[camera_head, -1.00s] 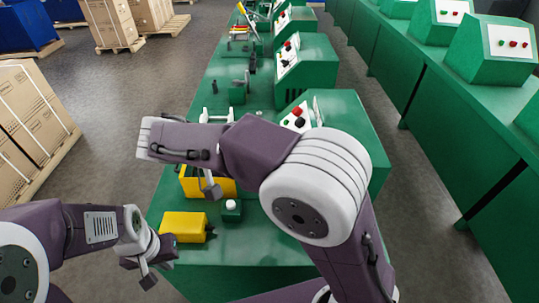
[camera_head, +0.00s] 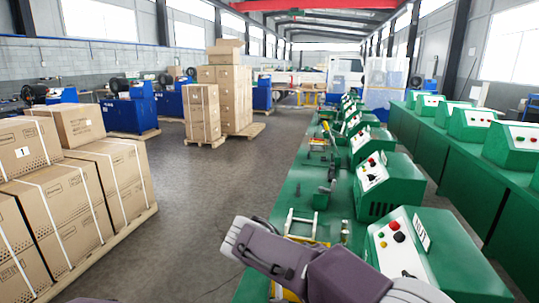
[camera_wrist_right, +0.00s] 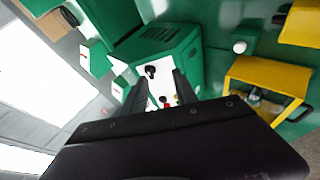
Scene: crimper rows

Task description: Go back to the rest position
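My right arm (camera_head: 315,268) reaches in from the lower right of the head view, above the green bench (camera_head: 308,180). Its gripper is out of that view. In the right wrist view my right gripper (camera_wrist_right: 161,78) has its two dark fingers apart with nothing between them. A green control box (camera_wrist_right: 165,50) with buttons lies beyond the fingers, seen at an angle.
In the right wrist view a yellow bin (camera_wrist_right: 270,72) holds small items, beside a white-topped green piece (camera_wrist_right: 241,46) and a yellow block (camera_wrist_right: 302,22). Control boxes (camera_head: 415,245) line the bench. Strapped cartons (camera_head: 75,190) stand left. The grey aisle (camera_head: 205,200) is clear.

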